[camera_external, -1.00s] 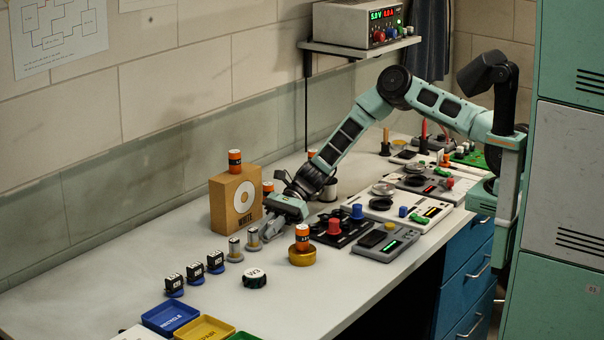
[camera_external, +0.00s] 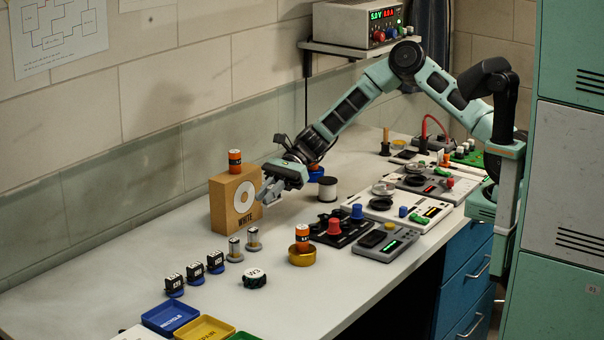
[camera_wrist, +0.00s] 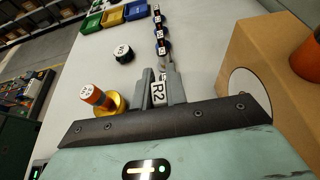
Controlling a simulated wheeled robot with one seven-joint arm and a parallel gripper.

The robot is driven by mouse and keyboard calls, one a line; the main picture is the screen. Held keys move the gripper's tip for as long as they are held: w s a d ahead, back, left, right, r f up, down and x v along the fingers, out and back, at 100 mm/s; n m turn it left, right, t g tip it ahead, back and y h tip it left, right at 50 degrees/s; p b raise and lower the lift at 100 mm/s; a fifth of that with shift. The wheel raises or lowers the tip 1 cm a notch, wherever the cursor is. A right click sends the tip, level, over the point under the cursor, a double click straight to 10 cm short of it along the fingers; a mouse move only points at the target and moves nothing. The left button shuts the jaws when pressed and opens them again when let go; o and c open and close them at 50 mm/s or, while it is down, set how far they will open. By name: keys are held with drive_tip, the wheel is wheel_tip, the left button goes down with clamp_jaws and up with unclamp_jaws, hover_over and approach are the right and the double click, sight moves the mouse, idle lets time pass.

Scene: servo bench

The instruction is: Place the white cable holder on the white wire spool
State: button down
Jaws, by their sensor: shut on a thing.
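My gripper (camera_external: 268,196) is raised in front of the cardboard box and shut. In the wrist view its fingers (camera_wrist: 160,88) close on a small white piece marked R2 (camera_wrist: 157,93). Most of that piece is hidden, so I cannot tell its full shape or confirm that it is the white cable holder.
A cardboard box (camera_external: 228,218) marked WHITE carries an orange cylinder (camera_external: 235,158). Two silver cylinders (camera_external: 253,243) on grey discs, several black labelled blocks (camera_external: 194,273) and a gold ring (camera_external: 302,258) holding an orange cylinder stand in front. Panels (camera_external: 380,212) lie to the right.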

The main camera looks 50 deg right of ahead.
drive_tip(key=w+d+r+m+t, duration=0.1)
drive_tip(key=w+d, duration=0.1)
drive_tip(key=d, duration=0.4)
drive_tip(key=w+d+r+m+t, duration=0.1)
drive_tip(key=d+r, duration=0.1)
drive_tip(key=d, duration=0.4)
wheel_tip(320, 180, up, 2)
drive_tip(key=m+t, duration=0.3)
hover_over(323, 181)
drive_tip(key=shift+h, duration=0.4)
wheel_tip(323, 181, down, 4)
drive_tip(key=shift+w+d+p, duration=0.1)
drive_tip(key=shift+p, duration=0.45)
drive_tip(key=shift+n, duration=0.3)
drive_tip(key=shift+f+p, duration=0.35)
drive_tip(key=shift+f, duration=1.95)
drive_tip(key=shift+f, duration=0.1)
drive_tip(key=c, duration=1.8)
unclamp_jaws()
drive_tip(key=shift+f, duration=0.1)
drive_tip(key=o, duration=0.4)
